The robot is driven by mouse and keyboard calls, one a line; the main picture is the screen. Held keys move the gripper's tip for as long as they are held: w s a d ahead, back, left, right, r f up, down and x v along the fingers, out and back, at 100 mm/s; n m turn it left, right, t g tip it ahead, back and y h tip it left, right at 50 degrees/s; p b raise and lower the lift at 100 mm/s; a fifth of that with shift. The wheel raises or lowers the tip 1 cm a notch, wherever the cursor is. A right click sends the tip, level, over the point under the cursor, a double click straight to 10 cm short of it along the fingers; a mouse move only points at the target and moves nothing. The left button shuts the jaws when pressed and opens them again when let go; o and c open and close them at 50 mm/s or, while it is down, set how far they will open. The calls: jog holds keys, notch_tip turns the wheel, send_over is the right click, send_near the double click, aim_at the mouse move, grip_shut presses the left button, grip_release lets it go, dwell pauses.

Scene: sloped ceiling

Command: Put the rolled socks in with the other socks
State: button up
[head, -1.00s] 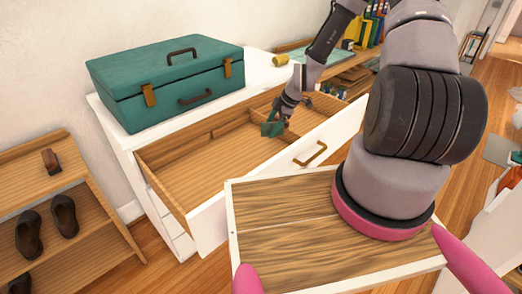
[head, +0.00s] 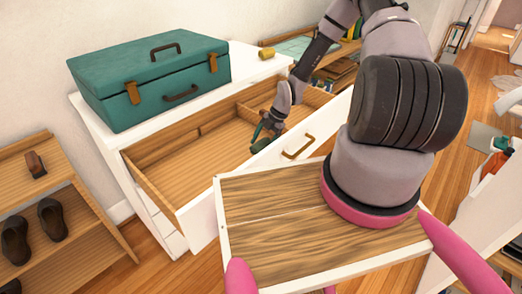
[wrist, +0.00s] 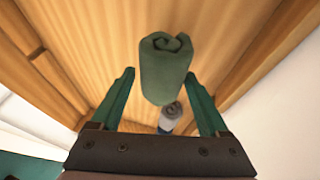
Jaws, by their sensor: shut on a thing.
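A green rolled pair of socks (wrist: 165,70) is between the tips of my gripper (wrist: 161,75) in the wrist view, with the teal fingers on either side. In the head view my gripper (head: 264,132) is low at the front of the open drawer (head: 160,183), just inside its front panel, with the dark green roll at its tips. A grey-white and blue roll (wrist: 171,114) lies beyond the held one in the wrist view, partly hidden by it. I cannot make out that second roll in the head view.
The drawer's left part is bare; wooden dividers (head: 243,112) mark off its right part. A shoe shelf (head: 70,205) stands at the left.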

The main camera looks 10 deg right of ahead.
notch_tip(320, 180, down, 3)
jog(key=shift+f, duration=0.2)
jog(key=o, duration=1.2)
jog(key=v, duration=1.2)
jog(key=shift+r, duration=0.15)
